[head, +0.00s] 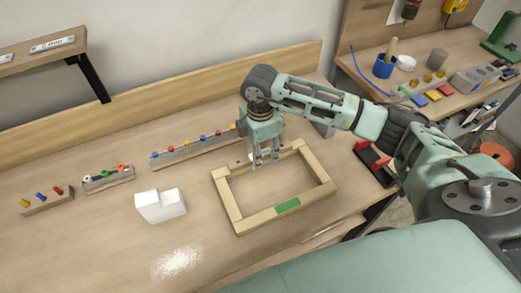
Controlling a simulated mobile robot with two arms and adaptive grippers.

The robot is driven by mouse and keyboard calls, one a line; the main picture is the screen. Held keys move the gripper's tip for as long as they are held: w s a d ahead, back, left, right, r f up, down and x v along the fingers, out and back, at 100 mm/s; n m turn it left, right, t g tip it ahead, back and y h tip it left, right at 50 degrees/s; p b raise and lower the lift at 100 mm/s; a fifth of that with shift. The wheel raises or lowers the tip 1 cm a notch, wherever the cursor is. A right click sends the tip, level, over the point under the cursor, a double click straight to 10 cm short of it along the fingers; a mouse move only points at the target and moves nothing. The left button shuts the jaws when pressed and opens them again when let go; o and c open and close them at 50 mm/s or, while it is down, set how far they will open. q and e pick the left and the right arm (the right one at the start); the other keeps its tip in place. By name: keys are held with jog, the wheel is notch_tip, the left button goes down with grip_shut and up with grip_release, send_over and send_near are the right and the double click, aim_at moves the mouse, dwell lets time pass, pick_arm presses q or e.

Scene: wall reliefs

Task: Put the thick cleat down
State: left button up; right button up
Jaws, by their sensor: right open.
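My right gripper (265,165) points down at the far side of a pale wooden frame (237,220), which lies flat on the bench. Its fingers are apart, close to the frame's far bar. No separate thick cleat can be told apart with certainty; a light wooden piece at the far bar is partly hidden by the fingers. The frame has a green patch (287,206) on its near bar. I cannot tell whether the fingers touch the wood. My left gripper is not in view.
A white stepped block (160,206) stands left of the frame, near a white powdery patch (177,262). Behind are a rail with coloured knobs (195,147) and smaller peg holders (108,179). A red-and-black item (374,160) lies right. The bench's front left is mostly clear.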

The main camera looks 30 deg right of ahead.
jog(key=shift+r, duration=0.25)
notch_tip(320, 180, up, 12)
jog(key=b, duration=0.2)
jog(key=shift+b, duration=0.35)
